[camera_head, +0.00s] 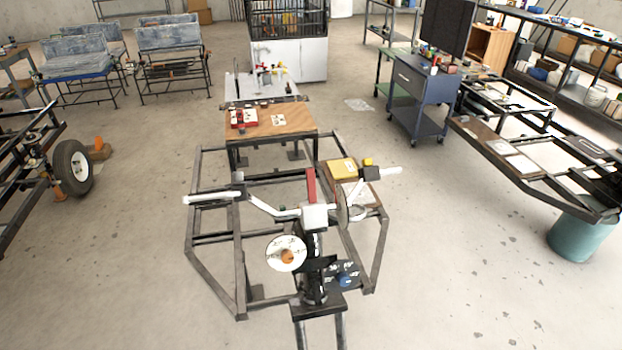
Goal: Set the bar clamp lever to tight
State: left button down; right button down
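A handlebar assembly stands in the lower middle of the head view. Its bent bar (266,208) has a white left grip (206,198) and a white right grip (384,172), with dark fittings beside them. A pale block (314,218) sits at the bar's middle, on top of a dark column (312,272). A red lever (311,185) points up from behind the block; it appears to be the bar clamp lever. Its exact setting cannot be told. Neither of my grippers shows in this view.
A white disc (287,253) with an orange centre hangs by the column. A dark metal frame (240,270) surrounds it. A wooden-topped table (270,122) stands behind. A blue cart (420,90) and a long frame bench (510,155) are at the right; open floor lies between.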

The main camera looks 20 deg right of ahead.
aim_at(310, 172)
jog(key=k, duration=0.55)
jog(key=u, duration=2.45)
jog(key=k+l, duration=0.25)
jog(key=l, duration=0.2)
jog(key=k+l, duration=0.25)
jog(key=l, duration=0.2)
jog(key=k+l, duration=0.25)
jog(key=l, duration=0.2)
jog(key=k+l, duration=0.25)
jog(key=l, duration=0.2)
jog(key=k+l, duration=0.25)
jog(key=l, duration=0.2)
jog(key=k+l, duration=0.25)
jog(key=l, duration=0.2)
jog(key=k+l, duration=0.25)
jog(key=l, duration=0.2)
jog(key=k+l, duration=0.25)
jog(key=l, duration=0.2)
jog(key=u, duration=0.05)
